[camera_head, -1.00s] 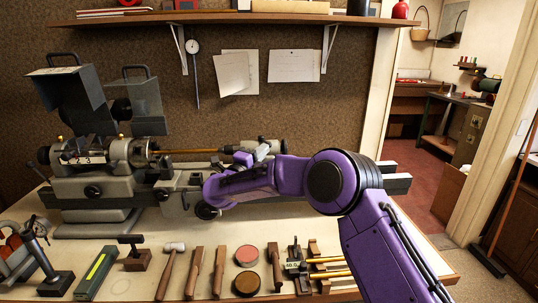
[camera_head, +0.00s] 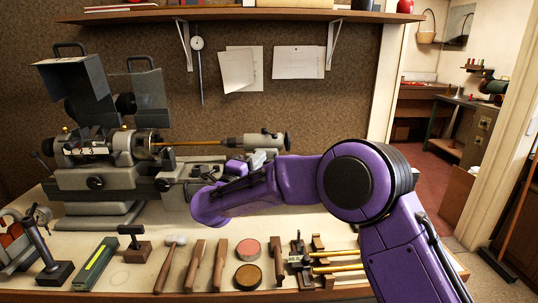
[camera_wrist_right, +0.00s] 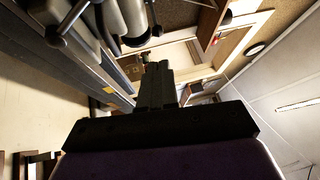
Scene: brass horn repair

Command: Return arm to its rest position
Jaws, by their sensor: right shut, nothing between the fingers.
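My right arm (camera_head: 372,196) is purple with dark joints and comes in from the lower right in the head view. I cannot tell whether the gripper touches the lathe. My left gripper is not in view.
The bench (camera_head: 135,279) carries a mallet (camera_head: 170,262), wooden tools, two round tins (camera_head: 248,276) and brass tubes (camera_head: 338,268) on wooden supports along its front. A shelf (camera_head: 240,15) runs above. A doorway opens at the right.

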